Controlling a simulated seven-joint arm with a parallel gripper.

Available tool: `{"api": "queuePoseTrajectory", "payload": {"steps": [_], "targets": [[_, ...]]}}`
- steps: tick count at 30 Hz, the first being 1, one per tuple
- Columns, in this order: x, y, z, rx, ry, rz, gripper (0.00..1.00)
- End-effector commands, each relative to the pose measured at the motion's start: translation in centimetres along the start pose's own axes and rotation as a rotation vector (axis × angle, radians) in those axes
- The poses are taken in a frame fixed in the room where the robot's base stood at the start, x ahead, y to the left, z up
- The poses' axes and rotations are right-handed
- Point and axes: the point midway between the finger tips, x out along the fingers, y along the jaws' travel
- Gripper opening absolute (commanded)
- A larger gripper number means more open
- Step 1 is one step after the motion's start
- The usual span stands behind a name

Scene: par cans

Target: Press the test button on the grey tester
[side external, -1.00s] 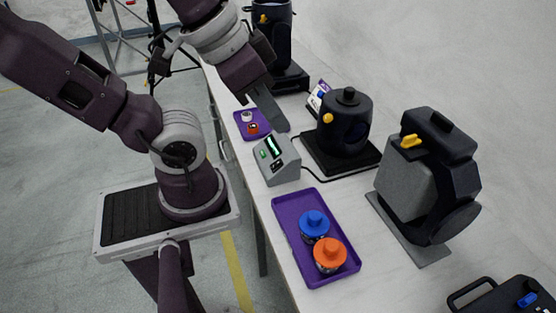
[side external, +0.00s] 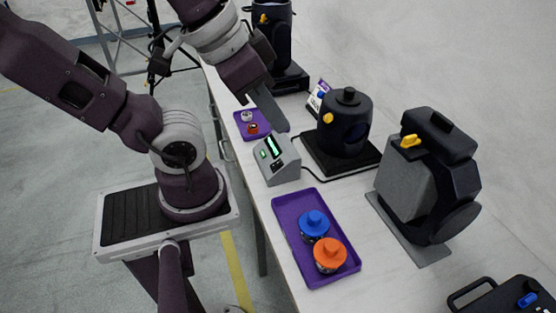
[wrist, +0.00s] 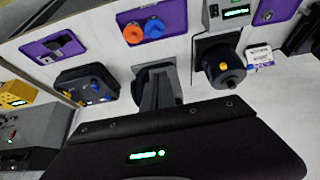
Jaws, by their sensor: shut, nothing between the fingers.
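The grey tester (side external: 279,168) stands on the white bench, with a lit green display (side external: 274,146) and a small green spot (side external: 263,154) on its sloped top, perhaps the test button. My gripper (side external: 284,128) is shut and empty. In the side view its fingertips appear just above and behind the tester's upper edge; I cannot tell the exact gap. In the wrist view the shut fingers (wrist: 160,80) point up the middle, and part of the tester (wrist: 235,13) shows at the top right edge, away from the fingertips.
A purple tray (side external: 284,222) with blue-topped and orange-topped pieces lies in front of the tester. A black round lamp (side external: 346,122) on a dark base stands right of it, with a cable between. A grey-and-black lamp (side external: 405,195) stands farther right. A small purple tray (side external: 241,131) lies behind.

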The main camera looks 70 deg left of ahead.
Motion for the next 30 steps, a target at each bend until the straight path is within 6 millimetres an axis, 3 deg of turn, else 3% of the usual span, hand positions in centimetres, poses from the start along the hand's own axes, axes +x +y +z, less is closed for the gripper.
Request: {"api": "queuePoseTrajectory", "payload": {"steps": [20,23,27,30], "targets": [[0.6,-0.7,-0.7,-0.055,-0.052,0.0,0.0],[2.3,-2.6,-2.2,-0.193,-0.169,0.007,0.0],[5.9,-7.9,-3.8,-0.471,-0.35,0.029,0.0],[8.5,-12.1,-3.5,-0.66,-0.447,0.045,0.0]]}}
